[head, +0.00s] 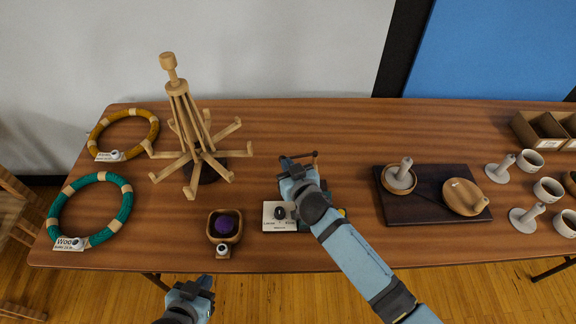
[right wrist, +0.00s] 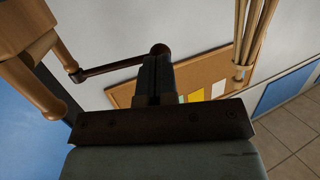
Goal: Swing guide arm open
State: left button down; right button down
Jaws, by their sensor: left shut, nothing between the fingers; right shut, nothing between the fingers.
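The guide arm (head: 305,155) appears to be the thin dark rod with a small knob at its end, by my right gripper in the head view. In the right wrist view the rod (right wrist: 112,67) runs from a wooden piece (right wrist: 30,85) at the left to a round dark knob beside my fingertips. My right gripper (head: 287,162) is shut with nothing in it; its fingers (right wrist: 157,75) are at the rod's knobbed end, and I cannot tell whether they touch it. The device's body is largely hidden under my right arm. My left gripper (head: 196,288) is shut and empty, in front of the table's front edge.
A wooden swift (head: 182,95) with spread arms stands left of my right gripper. A bowl with a purple ball (head: 225,225) and a white card (head: 274,222) lie near the front edge. A dark board (head: 420,208) with wooden pieces is to the right. Bare tabletop (head: 300,125) lies behind.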

jog(key=shift+r+x, duration=0.15)
jog(key=shift+x, duration=0.5)
jog(key=shift+r+x, duration=0.1)
jog(key=shift+x, duration=0.55)
jog(key=shift+r, duration=0.1)
pick_arm(q)
jog(key=shift+s+r, duration=0.1)
